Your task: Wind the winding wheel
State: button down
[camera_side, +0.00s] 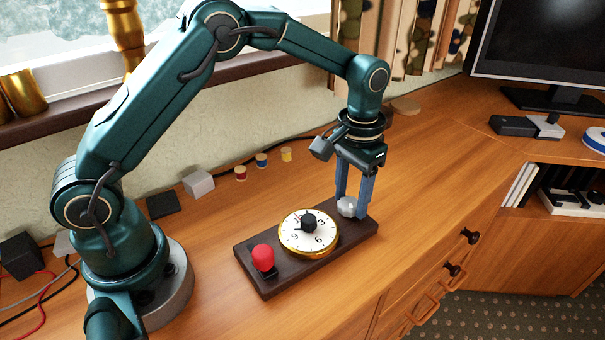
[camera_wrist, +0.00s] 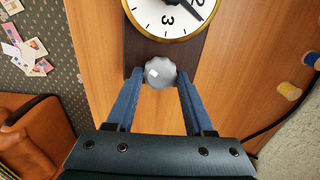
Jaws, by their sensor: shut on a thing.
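The winding wheel (camera_side: 347,206) is a small pale grey, scalloped knob at the right end of a dark wooden board (camera_side: 277,284). It also shows in the wrist view (camera_wrist: 159,72). My gripper (camera_side: 354,205) points down at it, with blue fingers on either side, and is shut on the wheel. A gold-rimmed clock dial (camera_side: 324,238) with a black knob (camera_side: 308,223) at its centre sits mid-board. A red knob (camera_side: 263,257) stands at the board's left end. The fingertips partly cover the wheel's sides in the side view.
Several thread spools (camera_side: 261,160), a grey block (camera_side: 198,184) and a black square (camera_side: 162,205) lie behind the board near the wall. A monitor (camera_side: 545,45) stands at the back right. The wooden top (camera_side: 430,170) right of the board is clear, up to its front edge with drawers.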

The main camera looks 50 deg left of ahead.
aim_at(351, 202)
jog(key=m, duration=0.6)
jog(key=shift+d+m, duration=0.1)
jog(key=shift+m, duration=0.2)
jog(key=m, duration=0.5)
jog(key=shift+r+m, duration=0.1)
jog(key=shift+m, duration=0.3)
jog(key=shift+c, duration=1.4)
grip_release()
jog(key=shift+r, duration=2.55)
